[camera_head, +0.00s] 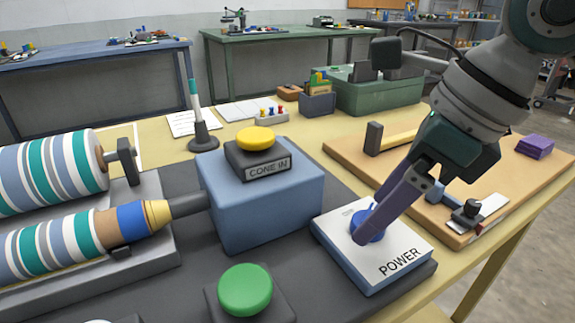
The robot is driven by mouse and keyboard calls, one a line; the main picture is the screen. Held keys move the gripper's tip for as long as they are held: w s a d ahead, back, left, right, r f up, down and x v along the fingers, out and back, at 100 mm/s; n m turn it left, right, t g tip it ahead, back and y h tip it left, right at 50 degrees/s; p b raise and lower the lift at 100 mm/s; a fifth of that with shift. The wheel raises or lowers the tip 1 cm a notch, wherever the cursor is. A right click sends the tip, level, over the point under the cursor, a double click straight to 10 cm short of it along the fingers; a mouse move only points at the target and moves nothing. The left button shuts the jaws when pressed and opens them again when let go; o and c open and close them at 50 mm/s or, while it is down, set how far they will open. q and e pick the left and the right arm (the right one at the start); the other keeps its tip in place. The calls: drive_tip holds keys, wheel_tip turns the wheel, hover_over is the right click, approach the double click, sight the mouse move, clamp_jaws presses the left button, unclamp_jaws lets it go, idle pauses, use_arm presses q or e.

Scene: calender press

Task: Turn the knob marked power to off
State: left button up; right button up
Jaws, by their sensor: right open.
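The blue power knob (376,237) sits on a white panel (373,275) marked POWER, at the right front of the dark machine base. My right gripper (363,232) reaches down from the upper right, its purple fingers at the knob. It is open, and the fingers cover much of the knob. I cannot tell whether the fingers touch it. My left gripper is not in view.
A green button (245,289) is at the front, left of the panel. A blue box (262,205) carries a yellow button (256,138) marked CONE IN. Striped rolls (60,240) lie at left. A wooden board (345,150) with fixtures lies right, behind the panel.

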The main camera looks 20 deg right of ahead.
drive_tip(key=shift+w+a+f, duration=0.15)
drive_tip(key=shift+w+f, duration=0.05)
drive_tip(key=shift+f, duration=0.35)
drive_tip(key=shift+c, duration=0.2)
clamp_jaws()
